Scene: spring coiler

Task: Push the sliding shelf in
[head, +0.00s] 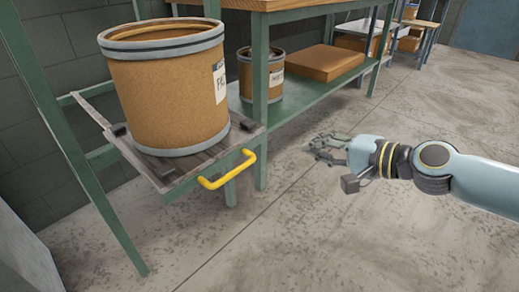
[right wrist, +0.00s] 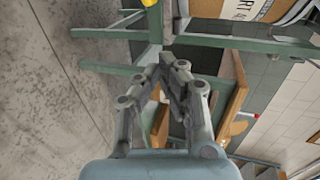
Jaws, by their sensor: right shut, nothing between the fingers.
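The sliding shelf (head: 180,172) is a grey wooden board with a green front edge and a yellow handle (head: 228,170). In the head view it sticks out from the green rack at the left. A large brown drum (head: 160,95) stands upright on it. My right gripper (head: 312,148) is shut and empty, in the air to the right of the handle and apart from it. In the right wrist view its fingers (right wrist: 172,75) are together, and a bit of the yellow handle (right wrist: 149,3) shows at the top edge. My left gripper is not in view.
A green workbench (head: 300,8) with a wooden top stands behind. A green post (head: 260,110) stands just right of the sliding shelf. The concrete floor (head: 350,230) in front is clear.

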